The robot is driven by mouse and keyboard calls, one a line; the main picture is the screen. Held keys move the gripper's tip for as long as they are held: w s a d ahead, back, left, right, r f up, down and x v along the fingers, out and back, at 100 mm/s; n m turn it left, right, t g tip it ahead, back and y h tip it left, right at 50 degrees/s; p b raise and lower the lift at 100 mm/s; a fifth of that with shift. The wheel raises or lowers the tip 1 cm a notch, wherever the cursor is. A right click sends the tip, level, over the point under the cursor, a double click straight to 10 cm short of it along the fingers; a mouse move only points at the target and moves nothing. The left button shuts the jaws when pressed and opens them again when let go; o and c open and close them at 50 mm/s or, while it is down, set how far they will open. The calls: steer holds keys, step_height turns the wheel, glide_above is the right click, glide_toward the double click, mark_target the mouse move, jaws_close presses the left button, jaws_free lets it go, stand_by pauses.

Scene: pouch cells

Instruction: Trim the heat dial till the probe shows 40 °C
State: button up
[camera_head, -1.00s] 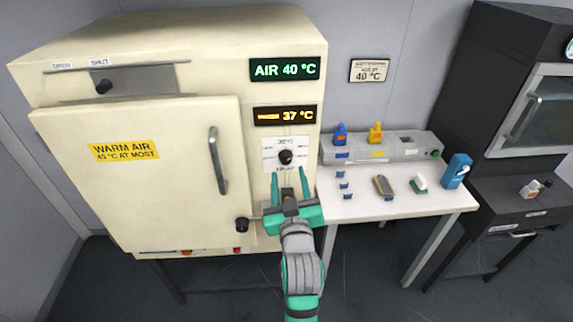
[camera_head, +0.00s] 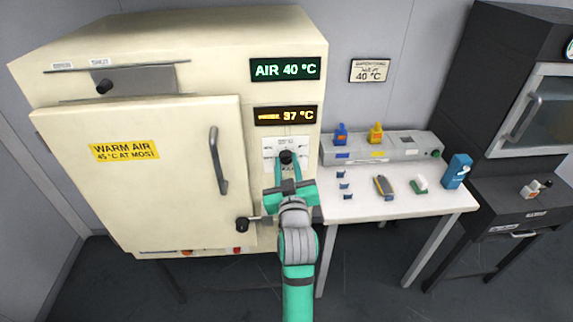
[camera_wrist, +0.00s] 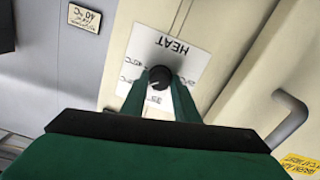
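The heat dial (camera_head: 286,157) is a black knob on a white scale plate on the oven's front. In the wrist view the dial (camera_wrist: 160,77) sits between my two fingers, with the plate's HEAT lettering upside down. My gripper (camera_head: 288,160) is at the dial, its green fingers close against either side of the knob. The wrist view also shows my gripper (camera_wrist: 159,84). The amber probe display (camera_head: 286,116) reads 37 °C. The green air display (camera_head: 285,69) reads AIR 40 °C. The fingers and hand hide the lower part of the plate.
A white table (camera_head: 400,202) with small items stands to the right. A wall sign (camera_head: 369,71) shows 40 °C.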

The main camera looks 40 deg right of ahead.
steer(key=shift+m, duration=0.3)
steer(key=m, duration=0.3)
steer(key=shift+s+m, duration=0.1)
steer(key=shift+m, duration=1)
steer(key=shift+f, duration=0.1)
steer(key=o, duration=1.1)
steer(key=v, duration=1)
steer(key=shift+s+a, duration=0.15)
steer(key=shift+s, duration=0.15)
